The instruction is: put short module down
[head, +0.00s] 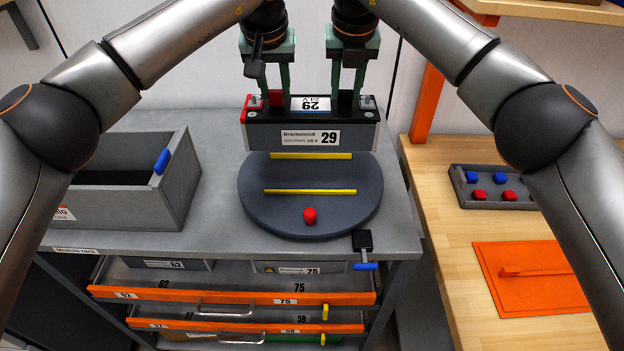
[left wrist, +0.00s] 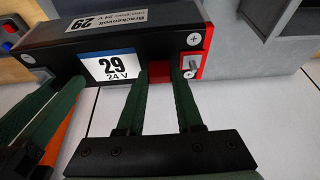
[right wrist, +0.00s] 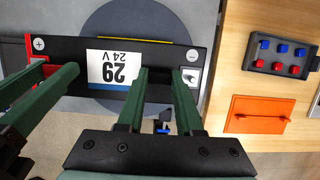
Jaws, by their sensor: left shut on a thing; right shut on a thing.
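The short module (head: 270,138), a black block labelled 29, 24 V, with a red left end, is held level by both grippers. It is over the back part of the round grey turntable (head: 350,211); whether it touches is unclear. My left gripper (head: 272,100) is shut on the module near its red end, which also shows in the left wrist view (left wrist: 150,38). My right gripper (head: 346,100) is shut on it near the other end; the right wrist view shows the module (right wrist: 70,85) with the turntable (right wrist: 120,22) beyond. Two yellow strips (head: 310,192) cross the turntable.
A red knob (head: 310,215) stands at the turntable's front. A grey open box (head: 100,211) is at the left of the bench. Orange-edged drawers (head: 230,292) are below. A wooden table (head: 452,257) at right holds a cap tray (head: 490,200) and an orange plate (head: 530,292).

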